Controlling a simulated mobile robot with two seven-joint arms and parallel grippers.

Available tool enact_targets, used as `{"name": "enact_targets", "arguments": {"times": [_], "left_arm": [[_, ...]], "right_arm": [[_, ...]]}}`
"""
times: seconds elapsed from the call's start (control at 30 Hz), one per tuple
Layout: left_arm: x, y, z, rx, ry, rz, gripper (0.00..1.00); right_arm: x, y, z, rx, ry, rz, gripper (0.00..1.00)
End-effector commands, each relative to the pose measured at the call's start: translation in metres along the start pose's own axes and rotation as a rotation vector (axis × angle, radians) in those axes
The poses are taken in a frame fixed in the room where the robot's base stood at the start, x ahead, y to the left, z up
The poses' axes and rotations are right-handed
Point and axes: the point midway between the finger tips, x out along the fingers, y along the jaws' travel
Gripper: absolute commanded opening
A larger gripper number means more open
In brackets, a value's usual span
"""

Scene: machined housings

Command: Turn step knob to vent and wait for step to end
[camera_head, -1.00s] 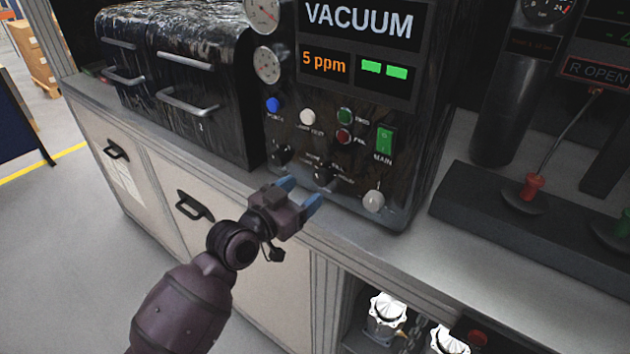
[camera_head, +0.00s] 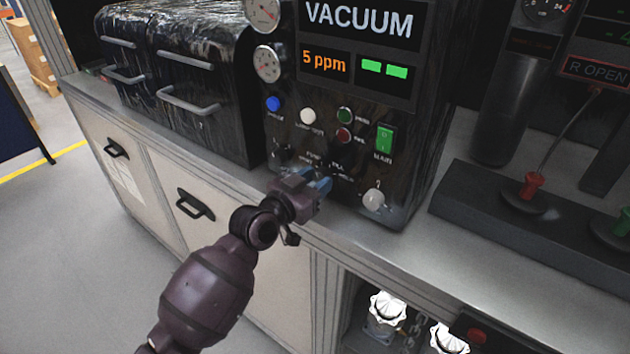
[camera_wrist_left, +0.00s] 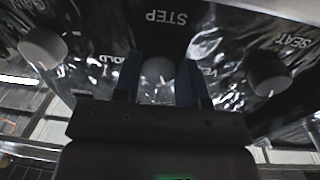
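The vacuum panel (camera_head: 392,140) shows "VACUUM", "5 ppm" and two green bars. In the left wrist view the step knob (camera_wrist_left: 158,70), a rounded grey knob, sits between the two blue fingers of my left gripper (camera_wrist_left: 158,85), under an upside-down "STEP" label. The fingers are drawn in and the knob appears to fill the gap. In the head view my left gripper (camera_head: 318,181) is at the panel's lower front and hides the knob. The knob's pointer and full setting cannot be read. My right gripper is not in view.
A seat knob (camera_wrist_left: 268,72) and another knob (camera_wrist_left: 42,48) flank the step knob closely. Above are a blue button (camera_head: 273,104), a white button (camera_head: 308,116) and the green main switch (camera_head: 384,138). A pale knob (camera_head: 373,198) is at lower right.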

Motion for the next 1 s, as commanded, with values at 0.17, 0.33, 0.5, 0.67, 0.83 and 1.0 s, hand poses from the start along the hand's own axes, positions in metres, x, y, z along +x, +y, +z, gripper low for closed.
{"name": "enact_targets", "arguments": {"times": [0.17, 0.33, 0.5, 0.67, 0.83, 1.0], "left_arm": [[0.0, 0.0, 0.0, -0.003, 0.0, 0.0, 0.15], [0.0, 0.0, 0.0, -0.035, 0.001, 0.001, 0.15], [0.0, 0.0, 0.0, -0.118, 0.007, 0.0, 0.15], [0.0, 0.0, 0.0, -0.24, 0.015, 0.0, 0.15], [0.0, 0.0, 0.0, -0.39, 0.026, -0.002, 0.15], [0.0, 0.0, 0.001, -0.53, 0.036, -0.003, 0.15]], "right_arm": [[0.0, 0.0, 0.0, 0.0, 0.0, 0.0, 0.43], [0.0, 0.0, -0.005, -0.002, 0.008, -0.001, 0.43], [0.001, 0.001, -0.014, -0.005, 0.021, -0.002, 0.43], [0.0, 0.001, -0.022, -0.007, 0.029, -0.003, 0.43], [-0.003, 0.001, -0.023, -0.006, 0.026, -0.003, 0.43], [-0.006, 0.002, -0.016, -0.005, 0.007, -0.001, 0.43]]}}
